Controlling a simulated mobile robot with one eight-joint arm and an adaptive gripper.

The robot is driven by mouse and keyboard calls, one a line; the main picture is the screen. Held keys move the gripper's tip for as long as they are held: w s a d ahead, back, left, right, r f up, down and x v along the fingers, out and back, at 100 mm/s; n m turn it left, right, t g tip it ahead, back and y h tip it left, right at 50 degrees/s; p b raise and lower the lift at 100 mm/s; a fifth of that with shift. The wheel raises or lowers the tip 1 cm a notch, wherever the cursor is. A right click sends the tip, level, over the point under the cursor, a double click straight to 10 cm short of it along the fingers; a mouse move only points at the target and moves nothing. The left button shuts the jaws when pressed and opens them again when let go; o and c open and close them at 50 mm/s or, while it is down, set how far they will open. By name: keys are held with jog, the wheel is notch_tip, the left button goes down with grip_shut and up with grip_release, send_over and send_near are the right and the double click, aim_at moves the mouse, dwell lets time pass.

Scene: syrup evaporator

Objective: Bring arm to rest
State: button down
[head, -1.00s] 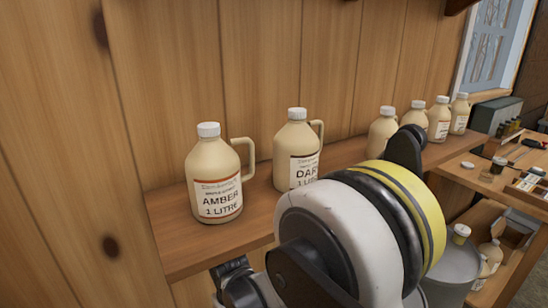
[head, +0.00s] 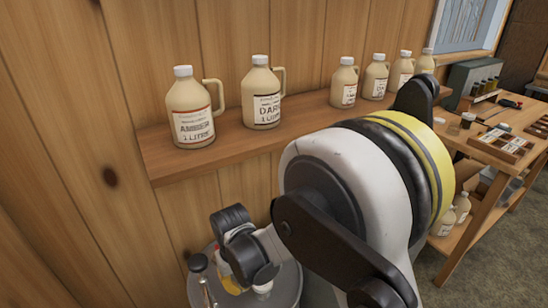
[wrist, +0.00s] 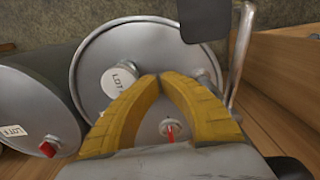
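My arm fills the lower middle of the head view, with a large white, black and yellow joint in front. In the wrist view my gripper (wrist: 159,77) has its two yellow fingers curved together, tips meeting, with nothing seen between them. In the head view the wrist end of my arm hangs low over a grey drum (head: 289,285); my fingertips are not clear there.
A wall shelf (head: 160,168) holds an amber jug (head: 190,110), a dark jug (head: 262,95) and several others. A wooden bench (head: 480,150) with trays stands at right, jugs below it. A second grey drum (wrist: 30,100) lies left in the wrist view. Floor is open at lower right.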

jog(key=d+r+m+t, duration=0.3)
jog(key=d+r, duration=1)
jog(key=r, duration=0.2)
jog(key=s+d+r+m+t, duration=0.1)
jog(key=s+d+r+t, duration=0.1)
jog(key=s+d+r, duration=0.2)
jog(key=s+d+r+m+t, duration=0.1)
jog(key=s+d, duration=0.4)
jog(key=d, duration=0.6)
notch_tip(320, 180, up, 3)
jog(key=shift+f+m+t, duration=0.15)
jog(key=shift+m+t, duration=0.25)
jog(key=shift+m, duration=0.2)
